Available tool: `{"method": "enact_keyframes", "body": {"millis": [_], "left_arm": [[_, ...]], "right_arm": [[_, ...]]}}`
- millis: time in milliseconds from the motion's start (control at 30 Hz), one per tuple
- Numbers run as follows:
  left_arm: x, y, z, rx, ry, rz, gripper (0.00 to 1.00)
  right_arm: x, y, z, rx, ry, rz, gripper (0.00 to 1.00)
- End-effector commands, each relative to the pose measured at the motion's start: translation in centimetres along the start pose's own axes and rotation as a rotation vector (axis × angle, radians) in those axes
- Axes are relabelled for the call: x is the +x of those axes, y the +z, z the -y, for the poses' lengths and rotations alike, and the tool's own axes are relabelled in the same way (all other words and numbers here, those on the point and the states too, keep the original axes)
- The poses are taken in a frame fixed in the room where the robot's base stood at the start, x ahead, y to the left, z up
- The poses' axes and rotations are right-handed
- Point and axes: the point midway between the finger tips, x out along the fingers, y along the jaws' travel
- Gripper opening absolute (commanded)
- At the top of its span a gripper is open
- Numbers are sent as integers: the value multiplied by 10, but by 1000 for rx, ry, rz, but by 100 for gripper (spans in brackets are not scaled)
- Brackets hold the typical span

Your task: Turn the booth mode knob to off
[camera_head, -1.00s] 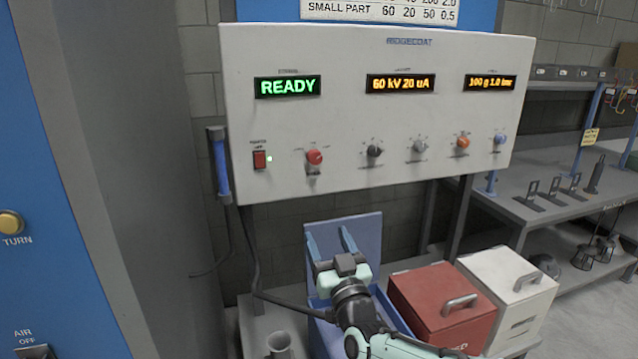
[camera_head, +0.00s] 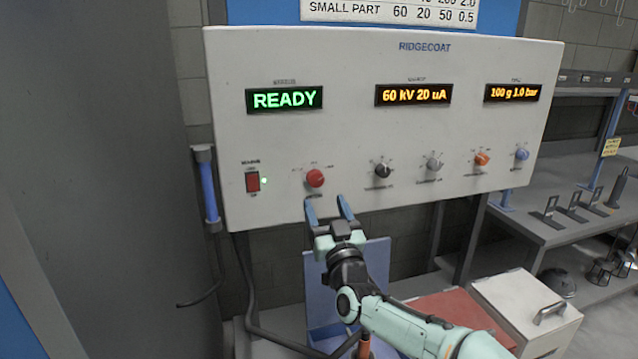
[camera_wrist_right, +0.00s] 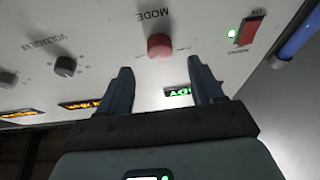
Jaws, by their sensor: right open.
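The red mode knob (camera_head: 315,178) is on the lower left of the white control panel (camera_head: 345,130), below the green READY display (camera_head: 284,99). My right gripper (camera_head: 327,203) is open and empty, its blue fingers pointing up at the panel just below the knob. In the right wrist view the red knob (camera_wrist_right: 160,46) shows beyond the gap between the two open fingertips (camera_wrist_right: 160,72), under the label MODE. The fingers appear apart from the knob. The knob's exact pointer direction is too small to read. My left gripper is not in view.
A red rocker switch (camera_head: 252,182) with a green light sits left of the knob. A black knob (camera_head: 382,170) and several others are to the right. A blue bin (camera_head: 320,290), red box (camera_head: 440,312) and white box (camera_head: 530,310) stand below.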

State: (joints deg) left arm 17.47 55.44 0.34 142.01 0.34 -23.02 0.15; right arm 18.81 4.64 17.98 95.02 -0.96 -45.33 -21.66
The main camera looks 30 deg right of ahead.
Motion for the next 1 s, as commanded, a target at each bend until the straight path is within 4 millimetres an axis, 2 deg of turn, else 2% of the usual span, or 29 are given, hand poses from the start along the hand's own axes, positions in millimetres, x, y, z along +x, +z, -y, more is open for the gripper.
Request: {"method": "enact_keyframes", "body": {"millis": [100, 300, 500, 767, 800, 933, 967, 1000], "left_arm": [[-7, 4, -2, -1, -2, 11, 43], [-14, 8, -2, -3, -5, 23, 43], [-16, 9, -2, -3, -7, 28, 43], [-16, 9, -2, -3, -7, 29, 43], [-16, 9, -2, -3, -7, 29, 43], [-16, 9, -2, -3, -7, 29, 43], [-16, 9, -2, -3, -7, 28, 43], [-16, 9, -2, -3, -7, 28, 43]], "right_arm": [[25, -2, 0, 1, 1, -1, 66], [52, -1, 0, 0, 0, 0, 66], [63, -1, 0, -1, 0, 0, 66], [63, 0, 0, -1, 0, 1, 66], [63, 0, 0, -1, 0, 0, 60], [63, 0, 0, -1, 0, 0, 17], [63, 0, 0, -1, 0, 0, 10], [63, 0, 0, -1, 0, 0, 10]]}}
